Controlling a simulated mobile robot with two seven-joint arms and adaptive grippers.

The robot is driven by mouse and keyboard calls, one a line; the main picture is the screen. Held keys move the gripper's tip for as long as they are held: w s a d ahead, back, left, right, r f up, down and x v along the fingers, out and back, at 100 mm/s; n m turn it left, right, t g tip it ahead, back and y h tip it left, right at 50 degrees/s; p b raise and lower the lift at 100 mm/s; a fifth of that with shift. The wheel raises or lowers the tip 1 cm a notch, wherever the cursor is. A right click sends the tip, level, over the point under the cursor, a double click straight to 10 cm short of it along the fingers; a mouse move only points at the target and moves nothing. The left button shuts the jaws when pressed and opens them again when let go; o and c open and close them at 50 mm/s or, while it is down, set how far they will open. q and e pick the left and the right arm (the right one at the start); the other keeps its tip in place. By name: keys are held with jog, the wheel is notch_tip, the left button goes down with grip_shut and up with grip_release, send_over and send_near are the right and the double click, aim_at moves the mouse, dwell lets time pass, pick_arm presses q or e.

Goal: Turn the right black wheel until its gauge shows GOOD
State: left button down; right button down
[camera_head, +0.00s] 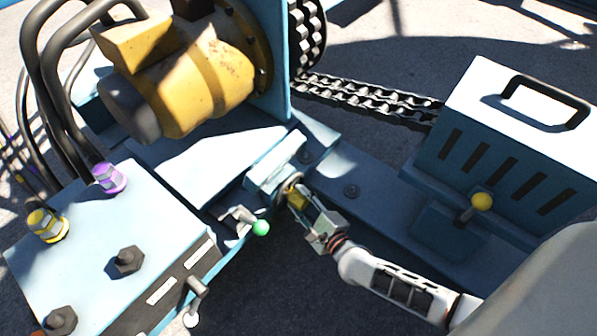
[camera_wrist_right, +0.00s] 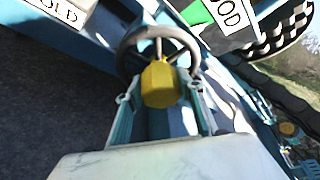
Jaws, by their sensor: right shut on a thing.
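The black wheel (camera_wrist_right: 122,55) shows in the right wrist view as a dark spoked ring with a yellow faceted knob (camera_wrist_right: 160,84) in front of it. In the head view the wheel (camera_head: 284,190) is small and partly hidden behind my gripper. My right gripper (camera_head: 300,199) is shut on the yellow knob, one finger on each side; it also shows in the wrist view (camera_wrist_right: 163,104). Above the wheel is a white plate (camera_wrist_right: 232,14) ending in "OOD", beside a green patch (camera_wrist_right: 196,12); the picture edge cuts it off and I see no clear needle. My left gripper is not in view.
A green-tipped lever (camera_head: 261,228) sits just left of the wheel. A yellow motor (camera_head: 195,80) stands behind, and a chain (camera_head: 365,95) runs to a blue box (camera_head: 500,150) with a yellow-knobbed lever (camera_head: 480,202). A control box (camera_head: 110,240) is at left.

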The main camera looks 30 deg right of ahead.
aim_at(304, 205)
dwell(0.5)
jog(key=c, duration=1.3)
grip_release()
jog(key=shift+v, duration=3.8)
jog(key=shift+a, duration=0.1)
